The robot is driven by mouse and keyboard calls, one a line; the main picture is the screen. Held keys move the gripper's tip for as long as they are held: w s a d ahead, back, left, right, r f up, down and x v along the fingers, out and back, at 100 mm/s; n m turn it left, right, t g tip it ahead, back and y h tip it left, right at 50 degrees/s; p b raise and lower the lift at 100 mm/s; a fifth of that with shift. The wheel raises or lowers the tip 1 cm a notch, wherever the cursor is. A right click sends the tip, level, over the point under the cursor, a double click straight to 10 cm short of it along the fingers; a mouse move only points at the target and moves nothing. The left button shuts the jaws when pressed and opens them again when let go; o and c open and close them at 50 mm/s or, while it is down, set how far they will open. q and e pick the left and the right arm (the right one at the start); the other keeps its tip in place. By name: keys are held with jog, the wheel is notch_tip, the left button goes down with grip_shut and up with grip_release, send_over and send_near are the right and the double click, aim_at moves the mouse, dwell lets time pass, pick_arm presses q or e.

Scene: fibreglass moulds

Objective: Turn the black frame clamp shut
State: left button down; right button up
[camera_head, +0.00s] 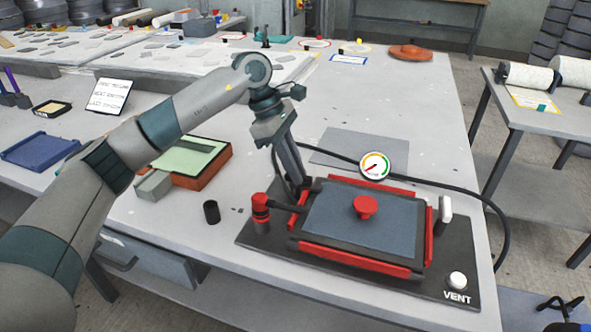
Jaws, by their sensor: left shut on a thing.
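A dark base plate (262,238) on the table carries a red-edged frame (350,260) around a blue-grey panel (335,215) with a red knob (365,207) on it. My left gripper (303,186) reaches down to the frame's far left corner. It is shut on the black frame clamp (314,184), which is small and partly hidden by the fingers. A red clamp (260,206) with a dark arm stands at the frame's left side. A white clamp (445,209) stands at its right side. My right gripper is not in view.
A round gauge (375,165) stands behind the frame, and a black hose (480,197) curves around the right. A white VENT button (457,281) is at the front right. A black cup (211,212) and an orange box (205,172) are at the left.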

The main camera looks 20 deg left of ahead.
pick_arm(q)
jog(key=shift+r, duration=0.1)
jog(key=c, duration=1.8)
grip_release()
jog(key=shift+o, duration=0.2)
